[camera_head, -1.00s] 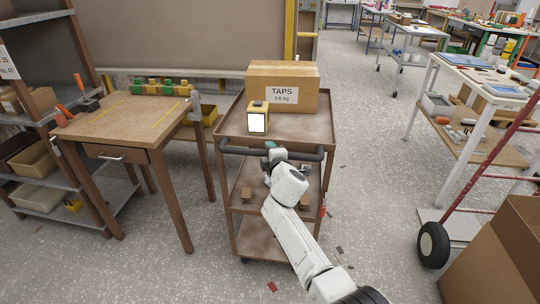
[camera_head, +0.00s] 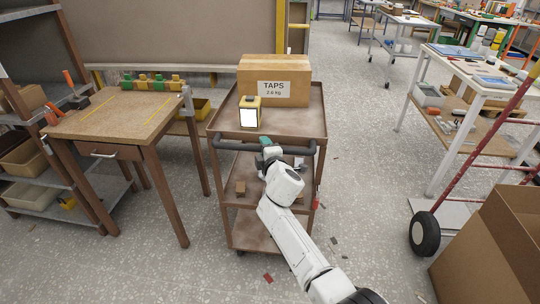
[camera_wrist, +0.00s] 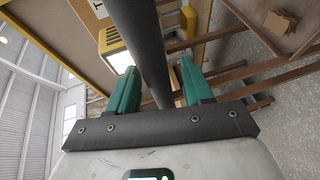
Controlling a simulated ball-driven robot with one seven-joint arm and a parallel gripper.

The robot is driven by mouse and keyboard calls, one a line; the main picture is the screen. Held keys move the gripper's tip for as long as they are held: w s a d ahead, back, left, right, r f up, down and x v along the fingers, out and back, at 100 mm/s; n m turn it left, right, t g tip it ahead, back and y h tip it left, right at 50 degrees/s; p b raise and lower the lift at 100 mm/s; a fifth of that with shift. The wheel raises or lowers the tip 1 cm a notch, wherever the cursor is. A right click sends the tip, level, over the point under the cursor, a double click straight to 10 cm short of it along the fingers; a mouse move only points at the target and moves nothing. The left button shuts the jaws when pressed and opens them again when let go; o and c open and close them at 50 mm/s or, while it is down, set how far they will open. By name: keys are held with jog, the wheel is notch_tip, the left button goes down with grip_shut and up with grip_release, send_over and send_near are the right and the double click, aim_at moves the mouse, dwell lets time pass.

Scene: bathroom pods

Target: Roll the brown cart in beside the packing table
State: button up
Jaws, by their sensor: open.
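The brown cart (camera_head: 232,118) stands in the middle of the head view, its dark handle bar (camera_head: 230,145) toward me. It carries a cardboard box labelled TAPS and a yellow device with a white face. My gripper (camera_head: 268,150) is at the handle; in the wrist view the dark bar passes between the green fingers of my gripper (camera_wrist: 158,72), which are open. Finger contact with the bar is unclear. A brown wooden table (camera_head: 110,118) with yellow lines, perhaps the packing table, stands just left of the cart with a narrow gap.
A grey shelf rack (camera_head: 30,125) stands left of the table. On the right are a white-legged bench (camera_head: 470,75), a red hand truck with a black wheel (camera_head: 425,233) and an open cardboard box (camera_head: 490,255). Floor between cart and bench is mostly free.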

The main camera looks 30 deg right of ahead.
jog(key=p+v, duration=0.3)
jog(key=v, duration=0.6)
jog(key=shift+w, duration=0.1)
jog(key=s+d+f+m+g, duration=0.1)
jog(key=s+f+m+g, duration=0.35)
jog(key=s, duration=0.55)
jog(key=s+d+f+m+g, duration=0.1)
jog(key=s+f+m+g, duration=0.2)
jog(key=s+f+m, duration=0.55)
jog(key=s+a+m+g+y, duration=0.1)
jog(key=s+a+g, duration=0.1)
jog(key=s, duration=1.1)
jog(key=s+a+m+g+y, duration=0.1)
jog(key=s+g, duration=0.4)
jog(key=s, duration=0.9)
jog(key=shift+s+a+r+y, duration=0.25)
jog(key=shift+a+r+y, duration=0.35)
jog(key=shift+a, duration=0.6)
